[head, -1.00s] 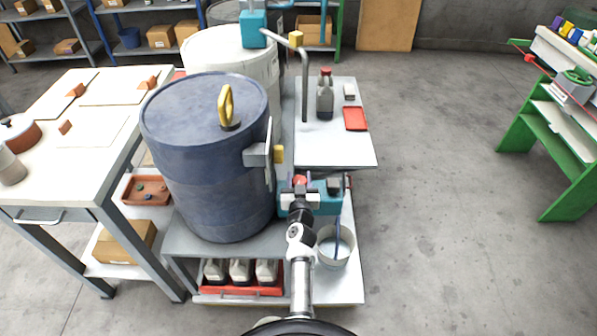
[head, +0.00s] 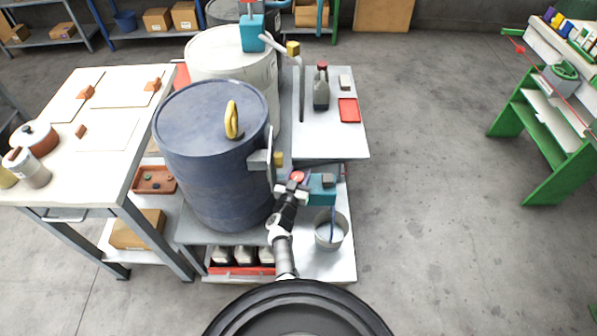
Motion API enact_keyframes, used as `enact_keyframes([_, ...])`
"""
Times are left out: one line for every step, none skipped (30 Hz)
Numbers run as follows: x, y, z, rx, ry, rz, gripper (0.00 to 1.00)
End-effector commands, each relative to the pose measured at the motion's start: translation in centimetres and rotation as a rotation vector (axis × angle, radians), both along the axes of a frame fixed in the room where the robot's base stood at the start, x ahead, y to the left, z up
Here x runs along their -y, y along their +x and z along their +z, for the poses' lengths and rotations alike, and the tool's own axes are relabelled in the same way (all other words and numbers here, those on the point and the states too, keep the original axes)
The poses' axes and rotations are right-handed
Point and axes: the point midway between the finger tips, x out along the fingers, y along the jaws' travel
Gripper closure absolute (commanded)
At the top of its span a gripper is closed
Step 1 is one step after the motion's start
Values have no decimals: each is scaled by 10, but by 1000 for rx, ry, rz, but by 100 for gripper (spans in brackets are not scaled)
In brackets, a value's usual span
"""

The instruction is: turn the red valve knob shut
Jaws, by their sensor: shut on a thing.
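The red valve knob (head: 297,177) shows as a small red disc at the front of the teal valve body (head: 321,189), beside the lower right of the blue drum (head: 212,150). My gripper (head: 295,184) reaches up to the knob from below and is shut on it. The jaws cover part of the knob, and its exact turn angle is too small to read. A grey-white bucket (head: 330,240) stands below the valve, with a blue hose or stick reaching into it.
A white side table (head: 335,145) with a bottle (head: 321,88) and a red tray (head: 349,110) lies behind the valve. A workbench (head: 95,170) stands left. Bottles in a red crate (head: 240,271) sit below the drum. Open floor lies to the right.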

Motion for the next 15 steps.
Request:
enact_keyframes([0, 0, 1, 1, -1, -3, 80])
enact_keyframes([0, 0, 1, 1, -1, -4, 80])
enact_keyframes([0, 0, 1, 1, -1, -6, 80])
enact_keyframes([0, 0, 1, 0, -2, -6, 80])
enact_keyframes([0, 0, 1, 0, -2, -7, 80])
enact_keyframes([0, 0, 1, 0, -2, -7, 80])
enact_keyframes([0, 0, 0, 0, -2, -7, 80])
enact_keyframes([0, -1, 0, 0, -2, -7, 80])
enact_keyframes([0, -1, 0, 0, -2, -7, 80])
enact_keyframes([0, -1, 0, 0, -2, -7, 80])
enact_keyframes([0, -1, 0, 0, -3, -7, 80])
enact_keyframes([0, -1, 0, -1, -3, -7, 80])
enact_keyframes([0, -1, 0, -1, -3, -7, 80])
enact_keyframes([0, -1, 0, -1, -3, -7, 80])
enact_keyframes([0, -1, 0, -1, -3, -7, 52])
